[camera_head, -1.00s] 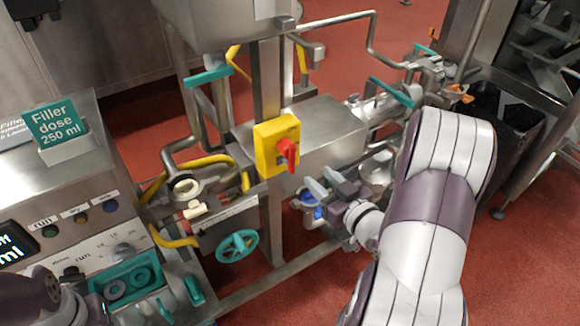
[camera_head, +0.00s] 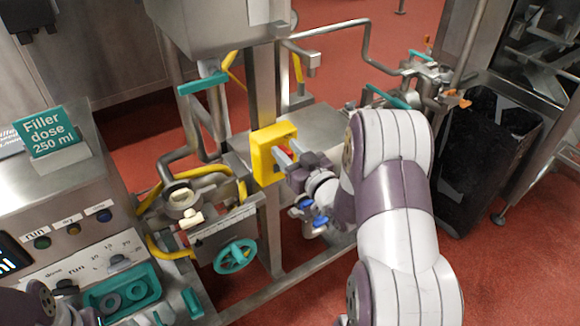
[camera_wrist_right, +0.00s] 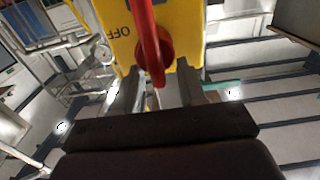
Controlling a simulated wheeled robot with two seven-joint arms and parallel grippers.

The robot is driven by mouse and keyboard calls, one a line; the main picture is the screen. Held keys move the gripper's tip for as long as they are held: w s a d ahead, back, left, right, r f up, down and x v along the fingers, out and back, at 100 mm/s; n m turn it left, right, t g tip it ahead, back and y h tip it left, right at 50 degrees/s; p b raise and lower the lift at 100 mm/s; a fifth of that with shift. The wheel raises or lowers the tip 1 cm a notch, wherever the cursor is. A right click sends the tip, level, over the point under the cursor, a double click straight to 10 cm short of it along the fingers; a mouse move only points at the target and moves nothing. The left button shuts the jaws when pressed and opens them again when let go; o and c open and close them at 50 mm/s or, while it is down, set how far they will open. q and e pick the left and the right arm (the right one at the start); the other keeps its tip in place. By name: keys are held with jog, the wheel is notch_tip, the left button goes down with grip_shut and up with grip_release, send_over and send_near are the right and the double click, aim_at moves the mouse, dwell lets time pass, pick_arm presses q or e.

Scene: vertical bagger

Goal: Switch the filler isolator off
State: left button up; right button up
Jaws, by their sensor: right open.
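The filler isolator is a yellow box (camera_head: 262,158) on the steel post, with a red rotary handle (camera_head: 287,152) on its face. In the right wrist view the red handle (camera_wrist_right: 152,45) stands close ahead, and the word OFF shows on the yellow plate (camera_wrist_right: 115,22) to its left. My right gripper (camera_head: 285,156) is open in front of the isolator, its fingers pointing at the handle. In the right wrist view its two fingertips (camera_wrist_right: 158,85) lie either side of the handle's lower end. Whether they touch it I cannot tell. Only part of my left arm shows at the lower left; its gripper is not visible.
A control panel (camera_head: 75,225) with a "Filler dose 250 ml" sign (camera_head: 50,133) stands at left. A teal handwheel (camera_head: 235,256) and yellow pipes sit below the isolator. A steel pipe (camera_head: 365,50) runs behind. A dark bin (camera_head: 485,150) stands at right.

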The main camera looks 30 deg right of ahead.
jog(key=c, duration=0.7)
jog(key=shift+d+r+m+p, duration=0.2)
jog(key=shift+m+p, duration=0.4)
jog(key=shift+m, duration=0.1)
grip_shut()
jog(key=shift+d+f+m, duration=0.1)
jog(key=shift+f+m, duration=0.05)
jog(key=shift+m, duration=0.25)
jog(key=m+p, duration=0.1)
jog(key=m, duration=0.1)
jog(key=d+m+p, duration=0.1)
jog(key=m, duration=0.1)
jog(key=shift+f, duration=0.2)
jog(key=m, duration=0.1)
jog(key=m+p, duration=0.1)
jog(key=m, duration=0.1)
jog(key=f+m+p, duration=0.1)
jog(key=m, duration=0.1)
jog(key=shift+d, duration=0.35)
jog(key=m, duration=0.2)
jog(key=f+m+p, duration=0.1)
jog(key=m, duration=0.1)
jog(key=f+m+p, duration=0.1)
jog(key=m, duration=0.1)
jog(key=shift+d, duration=0.2)
jog(key=o, duration=1)
grip_release()
jog(key=shift+c, duration=0.2)
jog(key=shift+w+r, duration=0.1)
jog(key=shift+r, duration=0.15)
